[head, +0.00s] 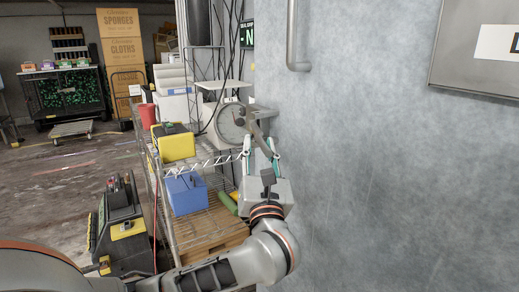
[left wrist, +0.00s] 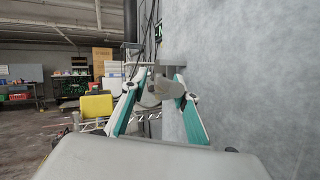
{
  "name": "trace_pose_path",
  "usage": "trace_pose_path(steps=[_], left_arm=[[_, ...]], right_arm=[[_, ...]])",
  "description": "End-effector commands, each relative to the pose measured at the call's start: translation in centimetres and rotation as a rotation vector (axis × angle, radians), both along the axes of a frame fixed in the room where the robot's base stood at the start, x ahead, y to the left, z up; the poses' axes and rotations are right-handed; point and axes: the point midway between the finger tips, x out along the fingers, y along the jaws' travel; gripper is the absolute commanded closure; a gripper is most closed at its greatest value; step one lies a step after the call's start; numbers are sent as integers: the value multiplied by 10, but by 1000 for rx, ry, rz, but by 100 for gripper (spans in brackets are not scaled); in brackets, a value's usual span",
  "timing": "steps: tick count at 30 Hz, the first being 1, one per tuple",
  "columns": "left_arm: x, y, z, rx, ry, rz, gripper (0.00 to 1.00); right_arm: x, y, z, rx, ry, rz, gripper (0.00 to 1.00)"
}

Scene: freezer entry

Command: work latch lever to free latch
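The latch lever (head: 261,137) is a dull grey-brown bar on a bracket at the left edge of the big grey door (head: 380,170). It slants down towards my left gripper (head: 260,153), which has teal fingers and reaches up from below. In the left wrist view the lever (left wrist: 168,88) lies between the fingertips of the left gripper (left wrist: 160,82). The fingers are spread apart on either side of it; whether either one touches it I cannot tell. My right gripper is not in view.
Open floor (head: 60,185) lies at left.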

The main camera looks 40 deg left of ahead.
Motion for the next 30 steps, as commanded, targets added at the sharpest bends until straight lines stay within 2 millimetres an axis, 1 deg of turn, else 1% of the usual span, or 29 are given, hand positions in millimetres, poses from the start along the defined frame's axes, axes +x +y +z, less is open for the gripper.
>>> trace_pose_path(steps=[4, 7, 15, 21, 24, 30], left_arm=[[-4, -4, -3, -1, 1, -2, 71], [-12, -12, -9, -3, 2, -4, 71], [-50, -46, -29, -3, 3, -2, 71], [-72, -65, -41, -2, 3, -3, 71], [-79, -70, -44, -2, 1, -1, 71], [-84, -74, -45, 0, 0, 0, 71]], right_arm=[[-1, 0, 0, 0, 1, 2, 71], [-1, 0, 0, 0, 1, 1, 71], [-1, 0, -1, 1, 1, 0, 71], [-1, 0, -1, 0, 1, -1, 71], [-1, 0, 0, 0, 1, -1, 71], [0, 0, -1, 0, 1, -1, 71]])
